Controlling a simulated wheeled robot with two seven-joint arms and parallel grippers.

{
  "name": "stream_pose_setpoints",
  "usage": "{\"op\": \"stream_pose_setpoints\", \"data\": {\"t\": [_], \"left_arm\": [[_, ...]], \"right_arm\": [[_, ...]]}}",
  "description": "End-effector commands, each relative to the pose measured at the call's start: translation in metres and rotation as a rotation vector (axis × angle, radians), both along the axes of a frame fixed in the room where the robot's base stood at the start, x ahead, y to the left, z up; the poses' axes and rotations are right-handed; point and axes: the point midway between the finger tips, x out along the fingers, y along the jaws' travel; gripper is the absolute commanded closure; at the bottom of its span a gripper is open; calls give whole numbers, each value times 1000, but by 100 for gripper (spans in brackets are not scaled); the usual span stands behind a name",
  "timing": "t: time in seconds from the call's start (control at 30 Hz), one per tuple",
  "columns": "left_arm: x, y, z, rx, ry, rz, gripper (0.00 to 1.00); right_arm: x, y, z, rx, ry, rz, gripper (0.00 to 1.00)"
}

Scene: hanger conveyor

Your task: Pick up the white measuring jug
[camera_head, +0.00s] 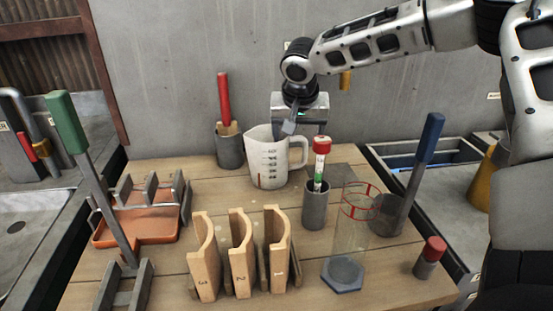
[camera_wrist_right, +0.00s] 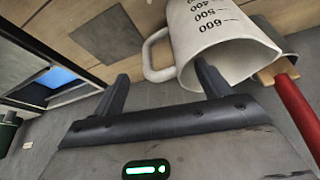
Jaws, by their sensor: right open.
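The white measuring jug (camera_head: 266,167) stands upright at the back of the wooden table, its printed scale facing me and its handle to the right. My right gripper (camera_head: 305,130) is over the jug's rim and handle side, open and empty. In the right wrist view the jug (camera_wrist_right: 215,35) lies just ahead of the fingers of the gripper (camera_wrist_right: 162,72). One finger overlaps the jug's open mouth, the other is outside, and the handle lies between them. I cannot tell whether a finger touches the jug. My left gripper is not in view.
A grey cup (camera_head: 229,152) with a red-handled tool stands left of the jug. A grey holder (camera_head: 315,207) with a red-capped tube stands close at its front right. Wooden stands (camera_head: 241,262), a clear cylinder (camera_head: 350,235) and an orange tray (camera_head: 140,228) occupy the front.

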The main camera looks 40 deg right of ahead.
Motion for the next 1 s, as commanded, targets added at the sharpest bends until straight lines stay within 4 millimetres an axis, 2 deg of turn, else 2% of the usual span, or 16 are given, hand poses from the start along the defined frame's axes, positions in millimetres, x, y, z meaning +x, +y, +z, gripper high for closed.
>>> {"op": "stream_pose_setpoints", "data": {"t": [0.1, 0.2, 0.47, 0.5, 0.7, 0.77, 1.0], "left_arm": [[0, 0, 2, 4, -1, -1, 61], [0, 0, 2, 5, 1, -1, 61], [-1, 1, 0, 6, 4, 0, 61], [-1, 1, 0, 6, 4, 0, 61], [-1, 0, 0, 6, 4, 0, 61], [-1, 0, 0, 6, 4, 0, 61], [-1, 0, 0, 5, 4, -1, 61]], "right_arm": [[8, -4, -18, -3, 5, 0, 24], [11, -7, -27, -2, 2, 0, 24], [12, -8, -30, -2, -1, 1, 24], [12, -8, -30, -2, -1, 1, 26], [12, -8, -30, -1, -1, 1, 82], [12, -8, -30, -1, -1, 1, 95], [13, -8, -28, 0, -5, 0, 95]]}}
